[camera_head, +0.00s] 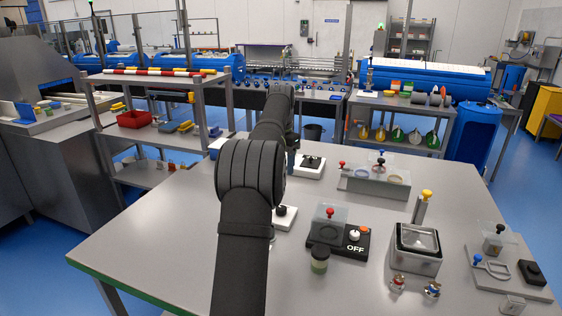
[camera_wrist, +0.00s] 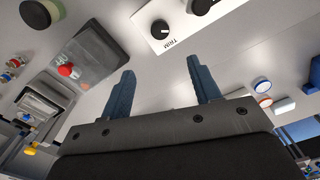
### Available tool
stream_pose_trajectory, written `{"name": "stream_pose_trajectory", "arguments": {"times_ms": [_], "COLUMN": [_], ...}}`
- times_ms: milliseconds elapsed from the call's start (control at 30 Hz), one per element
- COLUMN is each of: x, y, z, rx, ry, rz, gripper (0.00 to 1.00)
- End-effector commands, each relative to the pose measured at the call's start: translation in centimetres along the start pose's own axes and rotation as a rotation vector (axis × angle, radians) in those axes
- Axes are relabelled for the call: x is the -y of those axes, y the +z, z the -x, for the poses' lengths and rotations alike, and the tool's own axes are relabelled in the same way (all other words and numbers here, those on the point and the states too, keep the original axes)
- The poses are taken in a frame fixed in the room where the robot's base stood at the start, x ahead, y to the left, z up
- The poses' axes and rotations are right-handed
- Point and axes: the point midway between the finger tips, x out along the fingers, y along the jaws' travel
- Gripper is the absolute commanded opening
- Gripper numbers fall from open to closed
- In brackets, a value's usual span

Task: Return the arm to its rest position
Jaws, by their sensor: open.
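My arm (camera_head: 250,180) reaches from the bottom of the head view out over the grey table (camera_head: 170,240). Its far end hides most of my gripper there. In the wrist view my gripper (camera_wrist: 162,72) has its two blue-grey fingers spread wide apart, with nothing between them. The fingers show against the bare table top. A white plate (camera_wrist: 185,35) marked TRIM, with a black knob, lies beyond the fingertips. A clear cover (camera_wrist: 92,52) with a red knob lies left of the fingers in that view.
A black box (camera_head: 353,248) marked OFF, a dark-lidded jar (camera_head: 319,262) and a grey tub (camera_head: 417,262) stand right of my arm. A grey rack with cups (camera_head: 375,186) stands farther back. A tray (camera_head: 480,265) is at the right. The table's left side is clear.

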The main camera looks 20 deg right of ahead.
Motion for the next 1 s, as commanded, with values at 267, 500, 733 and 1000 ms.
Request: {"name": "stream_pose_trajectory", "arguments": {"times_ms": [267,500,733,1000], "x": [0.0,0.0,0.0,0.0], "y": [0.0,0.0,0.0,0.1], "z": [0.8,0.7,0.2,-4.0], "rx": [0.0,0.0,0.001,0.003], "ry": [0.0,0.0,0.0,0.002], "rz": [0.0,0.0,0.0,0.0], "gripper": [0.57,0.57,0.57,0.57]}}
